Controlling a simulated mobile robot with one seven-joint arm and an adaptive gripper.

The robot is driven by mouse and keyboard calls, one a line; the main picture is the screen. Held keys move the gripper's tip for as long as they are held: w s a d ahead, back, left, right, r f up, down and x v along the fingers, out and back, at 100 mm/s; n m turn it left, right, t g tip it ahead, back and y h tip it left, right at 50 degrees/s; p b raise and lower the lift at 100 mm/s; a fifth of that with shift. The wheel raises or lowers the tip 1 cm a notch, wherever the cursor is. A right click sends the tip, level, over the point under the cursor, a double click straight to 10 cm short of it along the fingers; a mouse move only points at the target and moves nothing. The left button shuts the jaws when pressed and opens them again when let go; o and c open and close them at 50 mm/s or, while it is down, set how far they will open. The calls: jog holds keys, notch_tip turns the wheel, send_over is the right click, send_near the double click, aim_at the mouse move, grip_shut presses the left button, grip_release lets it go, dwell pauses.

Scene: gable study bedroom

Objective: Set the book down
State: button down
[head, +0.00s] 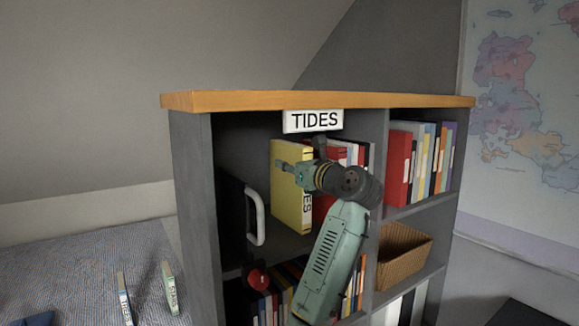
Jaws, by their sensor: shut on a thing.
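A yellow book (285,207) is upright in the upper left compartment of the grey bookcase (192,190), under a white sign (313,121) reading TIDES. My gripper (291,168) is shut on the yellow book at its upper part, near the spine. The spine faces out, with part of its lettering showing and the rest covered by my gripper and arm. The book's lower edge is close above the shelf board (262,252); I cannot tell whether it touches. Red and white books (355,154) stand just to its right, partly behind my arm.
A dark panel with a white handle-like loop (258,220) stands left of the yellow book, with a gap between. More books (400,165) fill the upper right compartment. A wicker basket (403,260) sits below them. Two thin books (170,288) stand on the patterned bedspread (80,260).

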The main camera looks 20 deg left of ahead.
jog(key=shift+f, duration=0.1)
jog(key=c, duration=1.3)
grip_release()
jog(key=b+v, duration=0.3)
jog(key=v, duration=0.9)
jog(key=shift+b, duration=0.4)
